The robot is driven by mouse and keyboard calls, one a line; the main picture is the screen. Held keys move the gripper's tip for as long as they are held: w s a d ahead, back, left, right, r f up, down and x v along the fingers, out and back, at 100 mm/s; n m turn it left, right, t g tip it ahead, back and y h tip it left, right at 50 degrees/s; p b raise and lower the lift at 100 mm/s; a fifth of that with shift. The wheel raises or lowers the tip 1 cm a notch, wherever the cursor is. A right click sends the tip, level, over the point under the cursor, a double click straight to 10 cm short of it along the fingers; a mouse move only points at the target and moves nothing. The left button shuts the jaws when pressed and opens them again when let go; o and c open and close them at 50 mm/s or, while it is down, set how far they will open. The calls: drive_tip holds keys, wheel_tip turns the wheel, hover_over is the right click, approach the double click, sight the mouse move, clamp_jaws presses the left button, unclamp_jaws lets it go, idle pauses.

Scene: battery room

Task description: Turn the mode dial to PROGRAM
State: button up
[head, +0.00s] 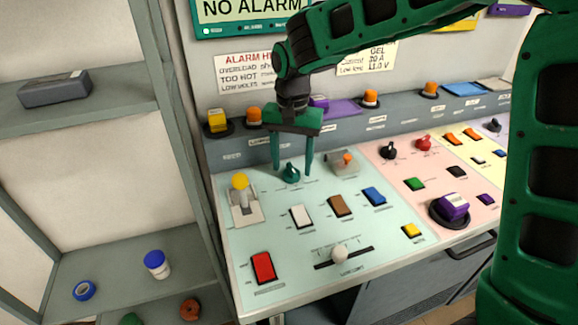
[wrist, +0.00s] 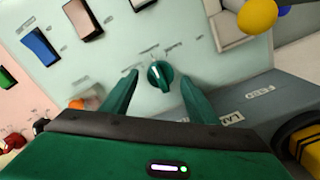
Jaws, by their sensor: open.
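A small green dial (head: 290,174) sits on the pale mint section of the sloped console, near its back edge. It also shows in the wrist view (wrist: 160,75), with small labels in an arc around it that are too small to read, so I cannot tell which one it points at. My gripper (head: 292,172) is open and points down over the dial. Its two green fingers stand on either side of the dial, apart from it in the wrist view. How far the fingertips are above the panel is hard to tell.
A yellow-knobbed lever (head: 240,183) stands left of the dial and an orange-tipped toggle (head: 345,160) right of it. White (head: 301,216), brown (head: 340,205) and blue (head: 374,196) rockers lie in front. Black (head: 388,150) and red (head: 423,143) knobs are farther right.

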drive_tip(key=shift+f, duration=0.8)
drive_tip(key=shift+c, duration=0.6)
drive_tip(key=c, duration=0.9)
drive_tip(key=shift+s+a, duration=0.1)
drive_tip(key=shift+a, duration=0.3)
drive_tip(key=shift+d, duration=0.3)
